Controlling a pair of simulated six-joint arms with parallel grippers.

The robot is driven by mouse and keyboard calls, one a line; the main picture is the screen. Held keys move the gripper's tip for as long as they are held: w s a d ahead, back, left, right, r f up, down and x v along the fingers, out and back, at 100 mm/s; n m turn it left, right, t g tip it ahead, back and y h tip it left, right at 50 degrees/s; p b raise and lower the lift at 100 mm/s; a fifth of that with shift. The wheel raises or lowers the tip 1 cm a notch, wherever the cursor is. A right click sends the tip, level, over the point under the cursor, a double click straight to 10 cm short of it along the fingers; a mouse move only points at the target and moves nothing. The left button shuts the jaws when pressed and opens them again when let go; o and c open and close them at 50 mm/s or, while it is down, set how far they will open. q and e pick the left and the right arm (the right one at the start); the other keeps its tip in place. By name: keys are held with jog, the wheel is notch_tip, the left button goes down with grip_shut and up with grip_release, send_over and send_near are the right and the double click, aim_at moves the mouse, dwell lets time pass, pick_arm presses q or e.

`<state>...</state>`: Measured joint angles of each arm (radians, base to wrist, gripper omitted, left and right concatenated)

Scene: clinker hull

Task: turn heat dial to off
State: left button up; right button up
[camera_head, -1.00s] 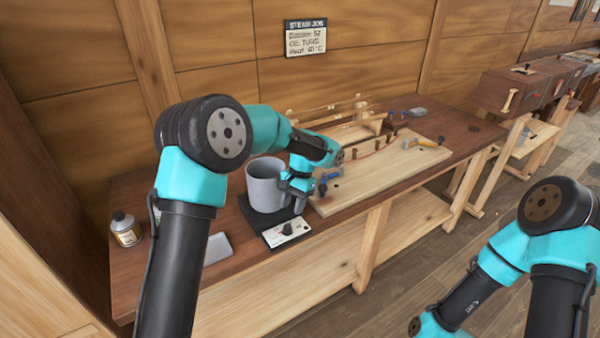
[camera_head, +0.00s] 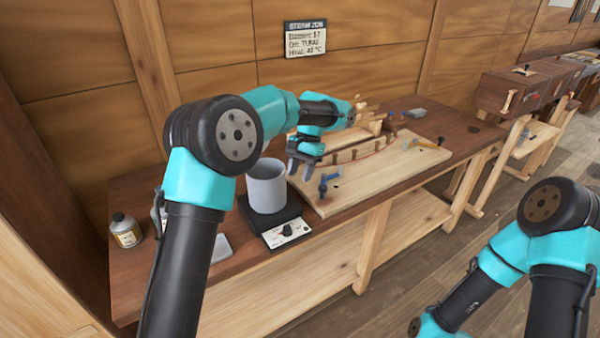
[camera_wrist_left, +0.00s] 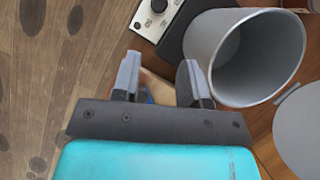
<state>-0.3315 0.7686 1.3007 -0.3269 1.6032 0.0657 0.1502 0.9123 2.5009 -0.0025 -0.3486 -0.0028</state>
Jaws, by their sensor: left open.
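The heat dial (camera_head: 286,230) is a small black knob on a white panel at the front of a black hot plate (camera_head: 270,218). The dial also shows at the top of the left wrist view (camera_wrist_left: 159,5). A grey pot (camera_head: 267,187) stands on the hot plate. My left gripper (camera_head: 299,176) is open and empty. It hangs above the bench, just right of the pot's rim and behind the dial, apart from both. In the left wrist view the open jaws (camera_wrist_left: 162,80) point toward the hot plate's side. My right gripper is not clearly in view.
A wooden board (camera_head: 385,168) with clamps and a bent strip lies right of the hot plate. A blue-handled clamp (camera_head: 327,181) sits near its left end. A bottle (camera_head: 125,230) and a grey flat item (camera_head: 221,247) are on the left. A sign (camera_head: 305,38) hangs on the wall.

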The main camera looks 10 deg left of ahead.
aim_at(286, 227)
pick_arm(q)
jog(key=s+d+m+t+y, duration=0.2)
jog(key=s+d+m+t, duration=0.1)
jog(key=m, duration=0.9)
jog(key=s+d, duration=0.1)
jog(key=s, duration=0.1)
jog(key=shift+s+t+y, duration=0.3)
jog(key=shift+s, duration=0.05)
jog(key=shift+a+f, duration=0.1)
jog(key=shift+f, duration=0.1)
jog(key=x, duration=1.7)
jog(key=shift+c, duration=0.5)
